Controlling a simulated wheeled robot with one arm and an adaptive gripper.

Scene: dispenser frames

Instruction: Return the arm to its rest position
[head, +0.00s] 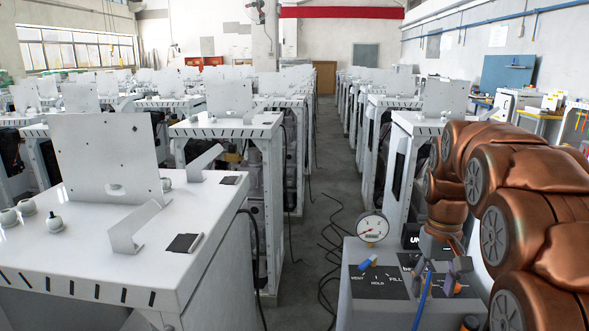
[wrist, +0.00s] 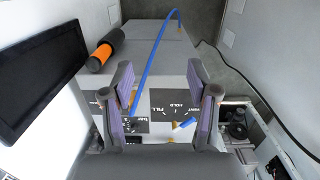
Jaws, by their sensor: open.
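My copper-coloured arm (head: 530,190) is bent at the right of the head view, with its end hanging down over a grey panel box (head: 365,310). My gripper (head: 436,284) is above the right part of that box. In the wrist view my gripper (wrist: 159,76) is open, with its two purple-padded fingers apart and nothing between them that it holds. The box's top shows below and beyond the fingers, with a valve (wrist: 187,124) with a blue handle on its VENT/HOLD/FILL plate. Whether the fingers touch anything is hard to tell.
A round gauge (head: 372,228) stands on the box. A blue hose (wrist: 150,65) arches past the fingers. A black cylinder with an orange band (wrist: 106,48) and a dark screen (wrist: 35,80) are at left.

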